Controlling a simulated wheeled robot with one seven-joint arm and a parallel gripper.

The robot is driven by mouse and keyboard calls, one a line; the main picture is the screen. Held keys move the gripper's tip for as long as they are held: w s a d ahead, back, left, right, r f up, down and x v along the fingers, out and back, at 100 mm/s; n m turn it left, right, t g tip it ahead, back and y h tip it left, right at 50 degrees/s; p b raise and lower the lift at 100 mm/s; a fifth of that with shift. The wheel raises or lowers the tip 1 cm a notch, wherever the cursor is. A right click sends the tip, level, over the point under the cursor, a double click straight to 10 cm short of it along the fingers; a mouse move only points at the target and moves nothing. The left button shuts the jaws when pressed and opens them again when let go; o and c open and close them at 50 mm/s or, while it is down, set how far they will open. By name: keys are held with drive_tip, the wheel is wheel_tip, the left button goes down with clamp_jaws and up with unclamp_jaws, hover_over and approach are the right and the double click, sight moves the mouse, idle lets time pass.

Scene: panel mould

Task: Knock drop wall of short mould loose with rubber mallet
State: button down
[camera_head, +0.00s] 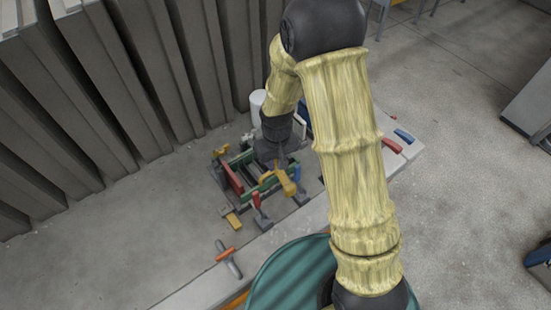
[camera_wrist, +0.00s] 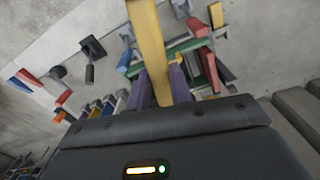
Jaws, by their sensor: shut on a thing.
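The short mould (camera_head: 262,187), with green walls and a red wall (camera_head: 234,178), stands on the grey table below my arm. I cannot tell which wall is the drop wall. My gripper (camera_head: 281,163) is over the mould, and its purple fingers (camera_wrist: 157,88) are shut on a long yellow bar (camera_wrist: 150,45), which looks like the handle of the rubber mallet. The yellow piece (camera_head: 286,184) also shows below my gripper in the head view. The mallet's head is not clear, nor whether it touches a wall.
Red-handled (camera_head: 257,202) and blue-handled (camera_head: 297,176) clamps stand along the mould's near side. An orange and grey tool (camera_head: 228,258) lies at the front. Upright grey panels (camera_head: 110,90) line the back. The table's left part is clear.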

drive_tip(key=shift+s+d+f, duration=0.1)
drive_tip(key=shift+s, duration=0.25)
drive_tip(key=f+b, duration=0.4)
drive_tip(key=f, duration=0.1)
drive_tip(key=shift+w+f, duration=0.1)
drive_tip(key=shift+w, duration=0.1)
wheel_tip(320, 180, down, 6)
drive_tip(key=b, duration=0.5)
wheel_tip(320, 180, up, 6)
drive_tip(key=p, duration=0.4)
drive_tip(key=shift+s+f, duration=0.1)
drive_tip(key=shift+f, duration=0.15)
